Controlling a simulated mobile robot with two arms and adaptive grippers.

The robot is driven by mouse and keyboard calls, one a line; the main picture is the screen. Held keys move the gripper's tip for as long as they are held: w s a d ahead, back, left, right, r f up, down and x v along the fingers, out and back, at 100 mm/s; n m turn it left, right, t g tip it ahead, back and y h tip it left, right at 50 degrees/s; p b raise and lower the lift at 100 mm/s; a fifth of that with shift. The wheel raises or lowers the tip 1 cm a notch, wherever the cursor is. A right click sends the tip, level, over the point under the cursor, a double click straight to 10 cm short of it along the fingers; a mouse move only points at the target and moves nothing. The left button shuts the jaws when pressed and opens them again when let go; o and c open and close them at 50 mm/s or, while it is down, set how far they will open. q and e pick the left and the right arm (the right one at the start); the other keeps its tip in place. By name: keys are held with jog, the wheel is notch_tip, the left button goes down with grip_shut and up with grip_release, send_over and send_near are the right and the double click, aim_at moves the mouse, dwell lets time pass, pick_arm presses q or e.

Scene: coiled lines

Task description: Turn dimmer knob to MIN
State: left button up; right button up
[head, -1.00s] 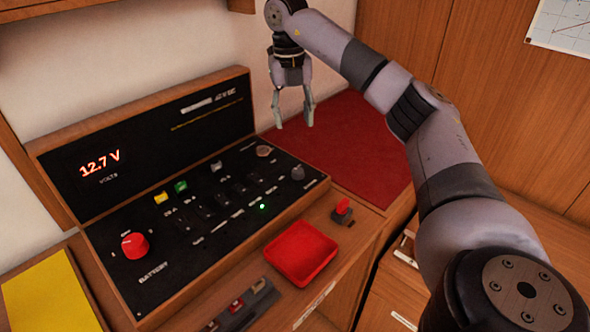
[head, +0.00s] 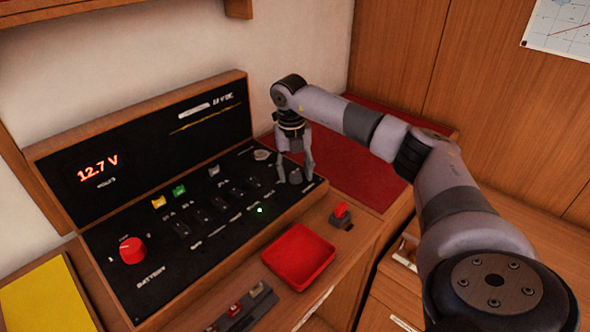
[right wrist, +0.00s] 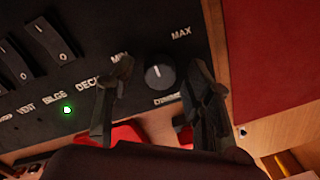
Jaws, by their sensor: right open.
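The dimmer knob (right wrist: 159,76) is a dark grey round knob with a white pointer line, on the black switch panel (head: 190,262). MIN is printed to its left and MAX to its upper right in the right wrist view. The pointer line points up and slightly left, between the two labels. In the head view the knob (head: 296,177) is at the panel's right end. My right gripper (head: 293,179) is open, pointing down, with its fingers on either side of the knob. In the right wrist view the fingers (right wrist: 158,95) stand apart from it. My left gripper is not in view.
A red knob (head: 132,250) is at the panel's left, with several switches between. A red tray (head: 299,256) and a small red-topped switch (head: 341,215) lie in front. A red mat (head: 350,165) lies to the right. A 12.7 V display (head: 98,170) glows behind.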

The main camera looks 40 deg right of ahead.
grip_shut()
dwell(0.6)
